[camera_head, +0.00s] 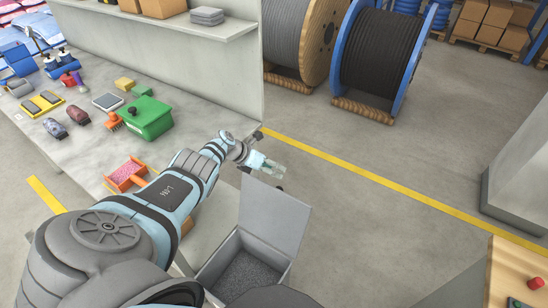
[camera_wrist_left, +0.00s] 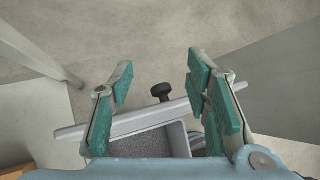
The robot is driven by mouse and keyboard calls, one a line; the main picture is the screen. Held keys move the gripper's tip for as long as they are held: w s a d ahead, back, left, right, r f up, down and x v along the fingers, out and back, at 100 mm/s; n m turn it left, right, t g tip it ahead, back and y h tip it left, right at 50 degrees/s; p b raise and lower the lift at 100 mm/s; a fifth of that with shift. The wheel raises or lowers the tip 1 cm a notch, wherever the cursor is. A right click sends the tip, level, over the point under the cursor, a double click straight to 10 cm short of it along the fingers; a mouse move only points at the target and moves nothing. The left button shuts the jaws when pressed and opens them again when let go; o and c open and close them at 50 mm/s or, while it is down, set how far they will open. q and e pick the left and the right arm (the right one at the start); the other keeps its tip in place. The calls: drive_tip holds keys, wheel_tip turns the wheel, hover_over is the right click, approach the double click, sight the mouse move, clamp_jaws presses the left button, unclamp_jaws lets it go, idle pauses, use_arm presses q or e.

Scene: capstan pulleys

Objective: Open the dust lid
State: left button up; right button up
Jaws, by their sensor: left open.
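The dust lid (camera_head: 275,214) is a flat grey panel standing raised and tilted at the far side of a grey box (camera_head: 217,265). The open box shows dark grainy contents. In the left wrist view, the lid (camera_wrist_left: 125,124) appears nearly edge-on, with a black knob (camera_wrist_left: 161,92) on its far side. My left gripper (camera_head: 272,170) is open just beyond the lid's top edge in the head view. In the left wrist view, its teal-padded fingers (camera_wrist_left: 163,95) stand apart on either side of the knob, without visible contact. My right gripper is not in view.
A grey bench (camera_head: 75,157) at left holds a green box (camera_head: 148,120), an orange tray (camera_head: 126,174) and several small items. Cable drums (camera_head: 380,55) stand at the back. A wooden-topped table (camera_head: 515,270) is at lower right. The floor between is clear.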

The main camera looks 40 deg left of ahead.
use_arm(q)
drive_tip(key=a+r+p, duration=0.2)
drive_tip(key=a+r, duration=0.1)
drive_tip(key=r, duration=0.4)
drive_tip(key=shift+w+r, duration=0.25)
drive_tip(key=shift+w, duration=0.1)
drive_tip(key=shift+a, duration=0.1)
drive_tip(key=v, duration=1.2)
drive_tip(key=shift+f, duration=0.1)
